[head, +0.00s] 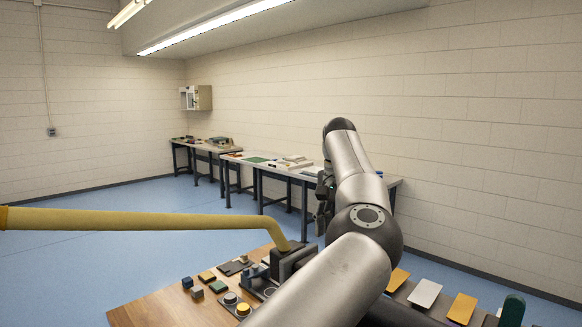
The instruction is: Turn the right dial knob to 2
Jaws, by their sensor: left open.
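A silver arm of mine crosses the right half of the head view, and my left gripper (323,195) shows as a dark shape at its far end. It is open, partly hidden by the arm, and its fingertips are hard to make out. It is raised beyond the near wooden table, apart from the things on it. Two small round parts, one grey (230,298) and one yellow (243,309), sit at the table's front; I cannot tell whether either is a dial knob. No dial numbers can be read. My right gripper is not in view.
A long yellow bar (140,220) reaches from the left to a dark block on the wooden table (150,311). Small blocks (197,292) lie there. Yellow and white cards (462,308) lie at lower right. Farther benches (232,160) line the wall; blue floor (130,260) is clear.

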